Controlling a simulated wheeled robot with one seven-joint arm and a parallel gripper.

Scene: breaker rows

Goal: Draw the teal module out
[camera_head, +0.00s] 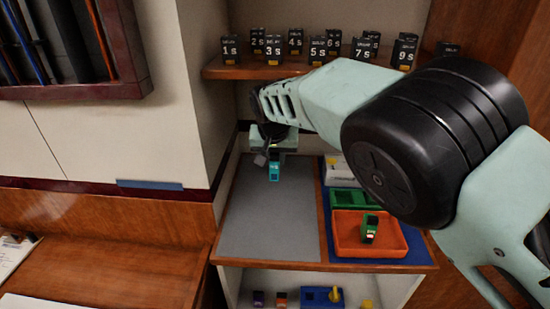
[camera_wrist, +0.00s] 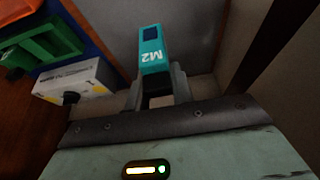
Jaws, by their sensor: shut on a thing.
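The teal module (camera_head: 274,171) hangs from my gripper (camera_head: 273,150) above the back of the grey mat (camera_head: 268,222) in the head view. In the wrist view the teal module (camera_wrist: 152,52) carries the mark "M2" and a dark blue square near its end. My gripper (camera_wrist: 158,85) is shut on its near end in that view. The module looks apart from any holder, with free space around it. My arm covers part of the shelf and the back right of the counter.
An orange tray (camera_head: 345,240) holding a green module (camera_head: 370,228) stands right of the mat, in front of a green holder (camera_head: 347,200) and a white box (camera_head: 334,167). A shelf (camera_head: 258,71) above bears several black "DELAY" modules. The grey mat is clear.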

